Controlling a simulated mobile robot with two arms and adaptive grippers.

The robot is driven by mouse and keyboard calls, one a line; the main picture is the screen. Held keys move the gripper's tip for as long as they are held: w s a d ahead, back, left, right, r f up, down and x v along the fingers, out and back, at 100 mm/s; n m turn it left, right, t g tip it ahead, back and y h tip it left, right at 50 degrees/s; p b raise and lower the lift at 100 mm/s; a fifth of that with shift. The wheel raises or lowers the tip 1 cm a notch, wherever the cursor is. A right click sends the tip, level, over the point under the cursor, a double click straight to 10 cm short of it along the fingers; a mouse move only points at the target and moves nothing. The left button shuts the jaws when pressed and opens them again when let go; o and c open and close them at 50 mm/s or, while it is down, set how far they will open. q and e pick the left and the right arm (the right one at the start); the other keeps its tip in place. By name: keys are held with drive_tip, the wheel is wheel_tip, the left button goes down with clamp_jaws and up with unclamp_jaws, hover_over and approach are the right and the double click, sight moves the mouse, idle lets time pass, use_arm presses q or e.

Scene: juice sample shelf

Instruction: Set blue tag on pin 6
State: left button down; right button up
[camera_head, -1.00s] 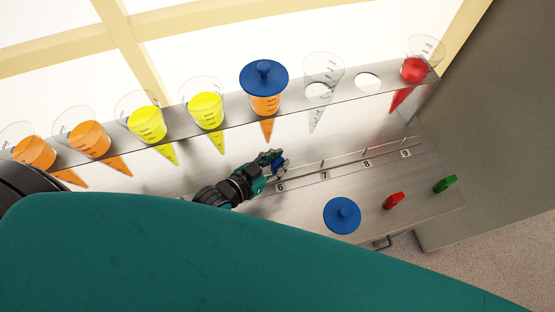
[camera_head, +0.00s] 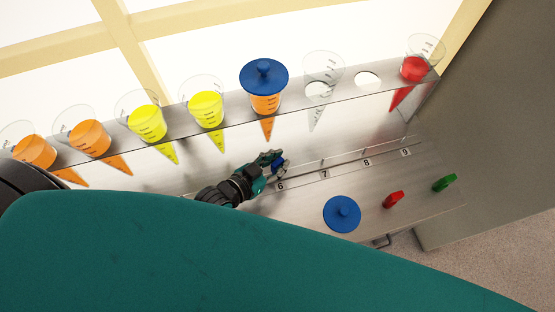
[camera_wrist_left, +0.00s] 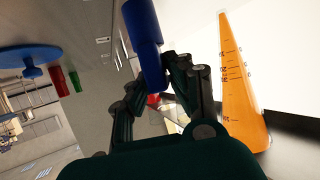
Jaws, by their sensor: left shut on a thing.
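My left gripper (camera_head: 274,163) is at the numbered rail, just above the label 6 (camera_head: 281,186). It is shut on the blue tag (camera_head: 280,165), which shows as a small blue piece at the fingertips. In the left wrist view the blue tag (camera_wrist_left: 144,30) stands out large between the fingers of the gripper (camera_wrist_left: 158,88). The pin at 6 is hidden by the gripper and tag, so I cannot tell whether the tag touches it. My right gripper is not in view.
A row of cones in a shelf (camera_head: 226,127) stands behind, one with a blue lid (camera_head: 264,78). Another blue lid (camera_head: 342,214), a red tag (camera_head: 394,200) and a green tag (camera_head: 445,183) are on the lower surface. The rail by 7 to 9 is clear.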

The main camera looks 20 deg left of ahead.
use_arm(q)
drive_tip(key=shift+f, duration=0.25)
drive_tip(key=c, duration=1.2)
unclamp_jaws()
drive_tip(key=shift+o, duration=0.2)
drive_tip(key=v, duration=0.7)
drive_tip(key=shift+s+a, duration=0.15)
drive_tip(key=shift+s, duration=0.1)
